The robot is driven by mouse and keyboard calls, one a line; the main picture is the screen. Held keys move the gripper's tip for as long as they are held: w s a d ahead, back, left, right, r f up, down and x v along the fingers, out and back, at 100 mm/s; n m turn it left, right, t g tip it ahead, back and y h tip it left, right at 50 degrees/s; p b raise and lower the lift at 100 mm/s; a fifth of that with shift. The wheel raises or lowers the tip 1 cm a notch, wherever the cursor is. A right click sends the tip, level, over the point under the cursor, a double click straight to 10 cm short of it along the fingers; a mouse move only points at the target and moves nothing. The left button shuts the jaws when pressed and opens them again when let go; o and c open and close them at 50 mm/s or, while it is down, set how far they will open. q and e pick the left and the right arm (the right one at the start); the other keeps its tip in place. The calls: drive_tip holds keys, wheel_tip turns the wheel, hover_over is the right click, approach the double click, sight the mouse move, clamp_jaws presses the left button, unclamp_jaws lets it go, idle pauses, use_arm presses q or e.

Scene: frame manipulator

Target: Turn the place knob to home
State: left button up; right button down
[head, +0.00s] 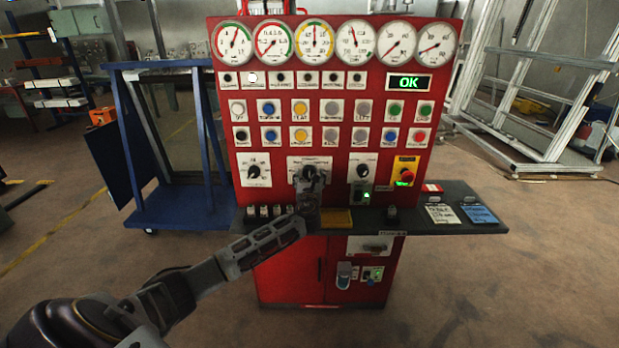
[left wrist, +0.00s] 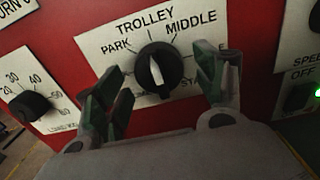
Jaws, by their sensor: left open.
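A black rotary knob (left wrist: 158,69) with a white pointer sits on a white plate (left wrist: 98,46) on the red panel. The plate reads TROLLEY, PARK and MIDDLE; lettering on its right is partly hidden by a finger, and I cannot read "home". The pointer stands nearly upright in the left wrist view. My left gripper (left wrist: 160,78) is open, with one finger to each side of the knob and nothing held. In the head view, my left gripper (head: 311,184) is in front of the middle knob (head: 309,172) of the lower row. My right gripper is not in view.
A numbered knob (head: 253,172) is to the left and another knob (head: 362,170) to the right. A red emergency button (head: 407,175) is further right. A dark shelf (head: 415,218) juts out below. A display (head: 409,83) reads OK.

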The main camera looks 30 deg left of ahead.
use_arm(q)
drive_tip(key=shift+w+a, duration=0.25)
drive_tip(key=shift+w, duration=0.15)
drive_tip(key=shift+w+a, duration=0.1)
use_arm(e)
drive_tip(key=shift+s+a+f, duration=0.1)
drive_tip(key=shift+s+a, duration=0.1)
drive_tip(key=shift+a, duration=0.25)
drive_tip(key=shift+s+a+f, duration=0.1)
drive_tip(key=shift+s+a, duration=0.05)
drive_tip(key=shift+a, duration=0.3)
